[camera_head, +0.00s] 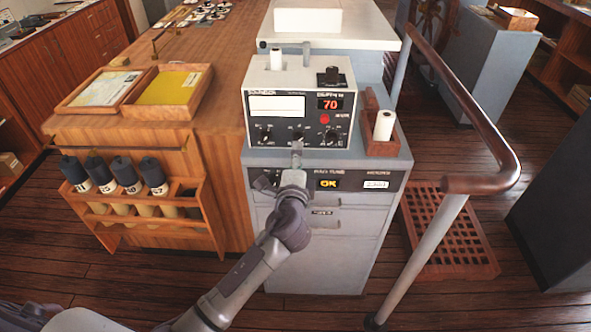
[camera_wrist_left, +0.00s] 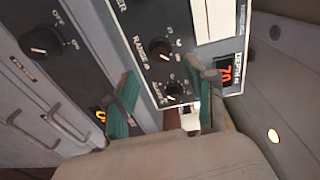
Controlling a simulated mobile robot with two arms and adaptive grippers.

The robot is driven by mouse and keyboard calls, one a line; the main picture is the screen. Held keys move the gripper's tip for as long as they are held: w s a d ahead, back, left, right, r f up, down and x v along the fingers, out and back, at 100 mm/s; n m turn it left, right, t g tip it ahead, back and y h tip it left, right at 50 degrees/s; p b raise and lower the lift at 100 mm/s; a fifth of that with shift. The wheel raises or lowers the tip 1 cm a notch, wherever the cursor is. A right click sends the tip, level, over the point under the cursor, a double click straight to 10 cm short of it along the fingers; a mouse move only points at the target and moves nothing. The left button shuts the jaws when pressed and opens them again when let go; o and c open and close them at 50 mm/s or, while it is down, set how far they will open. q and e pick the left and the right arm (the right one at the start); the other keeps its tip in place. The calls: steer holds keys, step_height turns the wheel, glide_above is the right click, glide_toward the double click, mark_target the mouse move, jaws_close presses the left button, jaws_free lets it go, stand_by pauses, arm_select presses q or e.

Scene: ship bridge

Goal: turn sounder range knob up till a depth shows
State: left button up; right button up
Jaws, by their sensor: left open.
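The sounder (camera_head: 300,78) is a pale box with a black front panel, and its red depth display (camera_head: 328,104) reads 70. The knob labelled range (camera_wrist_left: 160,48) is black and shows clear of the fingers in the left wrist view; in the head view it is the left knob (camera_head: 264,134). A middle knob (camera_wrist_left: 175,92) shows between my fingers, and it also shows in the head view (camera_head: 298,135). My left gripper (camera_head: 297,149) is open in front of the middle knob, its green-padded fingers (camera_wrist_left: 168,90) apart. Contact cannot be told. The range knob's exact setting is too small to read.
A wooden holder with a white roll (camera_head: 384,125) stands right of the sounder. A handrail (camera_head: 480,120) runs at right. The chart table (camera_head: 218,120) is at left.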

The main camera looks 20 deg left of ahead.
arm_select(q)
steer(key=v, duration=0.5)
stand_by(0.3)
steer(key=s+a+f+n+g+h, duration=0.1)
steer(key=s+f+g, duration=0.25)
steer(key=f, duration=0.85)
steer(key=s+f+n+g+h, duration=0.15)
steer(key=s+f, duration=0.35)
steer(key=f, duration=0.7)
steer(key=s+a+f+n+g+h, duration=0.1)
steer(key=s+f+g, duration=0.25)
steer(key=f, duration=0.85)
steer(key=s+a+f+n+g, duration=0.1)
steer(key=s+f+n+g, duration=0.1)
steer(key=s+f, duration=0.5)
steer(key=s+a+f+n+g, duration=0.2)
steer(key=s+f, duration=0.4)
steer(key=s, duration=1.1)
steer(key=s+a+f+n+g, duration=0.1)
steer(key=s+f+n+g, duration=0.2)
steer(key=s, duration=1)
step_height(320, 180, down, 5)
steer(key=shift+a+r+n+h, duration=0.15)
steer(key=shift+a+n+h, duration=0.15)
steer(key=shift+n, duration=0.95)
steer(key=shift+c, duration=0.4)
